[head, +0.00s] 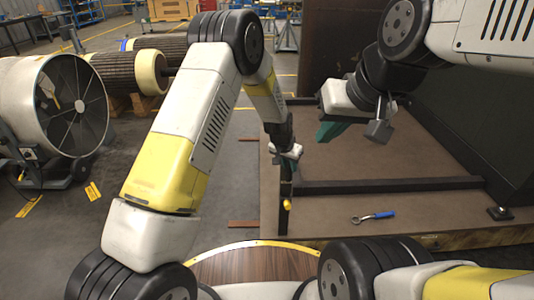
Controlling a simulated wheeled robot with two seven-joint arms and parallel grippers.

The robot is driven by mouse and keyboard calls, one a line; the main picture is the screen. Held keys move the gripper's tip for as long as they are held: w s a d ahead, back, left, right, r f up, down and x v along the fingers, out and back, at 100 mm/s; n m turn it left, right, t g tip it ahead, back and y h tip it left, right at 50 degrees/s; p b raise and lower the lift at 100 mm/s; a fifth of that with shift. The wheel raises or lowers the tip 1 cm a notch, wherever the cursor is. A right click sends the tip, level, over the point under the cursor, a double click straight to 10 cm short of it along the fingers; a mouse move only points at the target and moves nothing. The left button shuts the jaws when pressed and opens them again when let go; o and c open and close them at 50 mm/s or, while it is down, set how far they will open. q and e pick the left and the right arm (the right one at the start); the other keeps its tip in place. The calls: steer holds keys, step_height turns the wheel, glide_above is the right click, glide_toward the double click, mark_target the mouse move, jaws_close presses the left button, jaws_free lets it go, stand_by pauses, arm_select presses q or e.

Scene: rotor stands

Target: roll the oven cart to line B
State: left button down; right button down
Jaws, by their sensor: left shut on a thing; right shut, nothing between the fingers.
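The low brown deck (395,160), which I take to be the oven cart, fills the right of the head view. A dark bar (390,185) crosses it, and a dark upright post (284,210) stands at its near left. My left gripper (287,160) is shut at the top of this post, apparently on the post itself; its fingers are partly hidden by the wrist. No line B marking can be made out.
A blue-handled wrench (374,216) lies on the deck. A large dark panel (455,125) stands at right. A drum fan (65,105) and ribbed rollers (128,72) stand at left. Grey floor (225,190) between fan and deck is mostly clear.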

arm_select(q)
steer(key=shift+s+d, duration=0.2)
steer(key=shift+d, duration=1.9)
steer(key=shift+d, duration=0.1)
steer(key=c, duration=1.3)
jaws_free()
steer(key=shift+d, duration=0.1)
steer(key=shift+o, duration=0.2)
steer(key=shift+w, duration=0.1)
steer(key=v, duration=0.7)
steer(key=shift+r, duration=0.4)
steer(key=shift+a, duration=0.2)
